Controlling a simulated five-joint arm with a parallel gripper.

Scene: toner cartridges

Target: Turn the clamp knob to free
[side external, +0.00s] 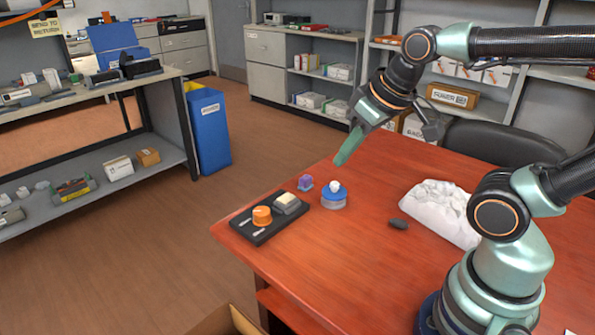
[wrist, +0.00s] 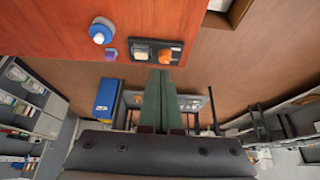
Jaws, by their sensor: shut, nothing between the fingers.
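An orange round knob (side external: 262,214) stands on a black panel (side external: 250,231) near the table's left corner. A pale block-shaped switch (side external: 287,201) sits beside it, with light marks on the panel. I take the orange knob as the clamp knob; its setting is too small to read. The knob also shows in the wrist view (wrist: 164,57), just beyond the fingertips in the picture. My gripper (side external: 341,160) is shut and empty, its green fingers together, above the table and to the right of the panel. They also show in the wrist view (wrist: 159,72). Nothing touches the knob.
A blue round piece with a white top (side external: 334,197) and a small purple block (side external: 306,183) stand right of the panel. A dark oval object (side external: 398,224) and a crumpled white bag (side external: 440,210) lie farther right. The table (side external: 345,270) is clear in front.

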